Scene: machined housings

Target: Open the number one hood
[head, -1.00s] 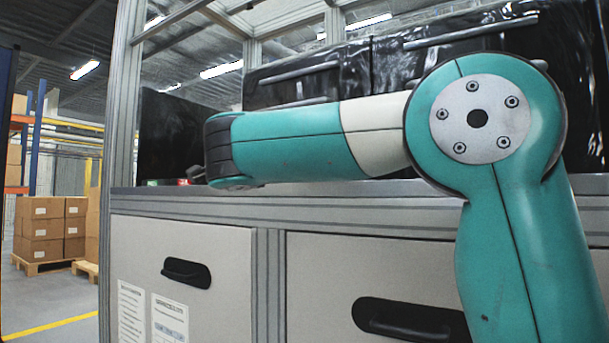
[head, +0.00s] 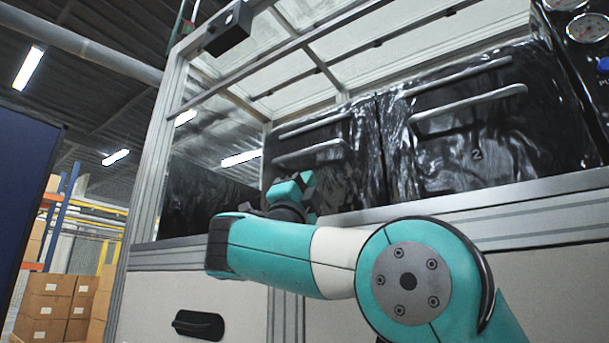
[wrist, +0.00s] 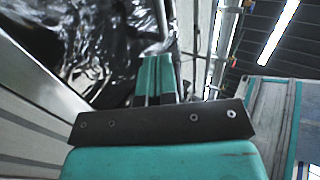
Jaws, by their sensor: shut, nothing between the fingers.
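Two glossy black hoods stand side by side in the grey-framed cabinet in the head view. The right one (head: 455,135) bears a "2". The left one (head: 345,180), beside it, shows no readable number; my arm covers part of its lower front. The left hood has an upper silver bar (head: 318,123) and a lower silver bar (head: 310,154), and looks closed. My wrist end is in front of its lower left part. In the wrist view my gripper (wrist: 157,78) is shut and empty, with glossy black hood surface (wrist: 85,45) to its left.
A silver frame post (head: 160,130) stands left of the hoods. A grey ledge (head: 540,190) runs below them, above drawers with a dark handle (head: 198,325). Gauges (head: 587,28) are at upper right. Stacked boxes (head: 55,300) stand far left.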

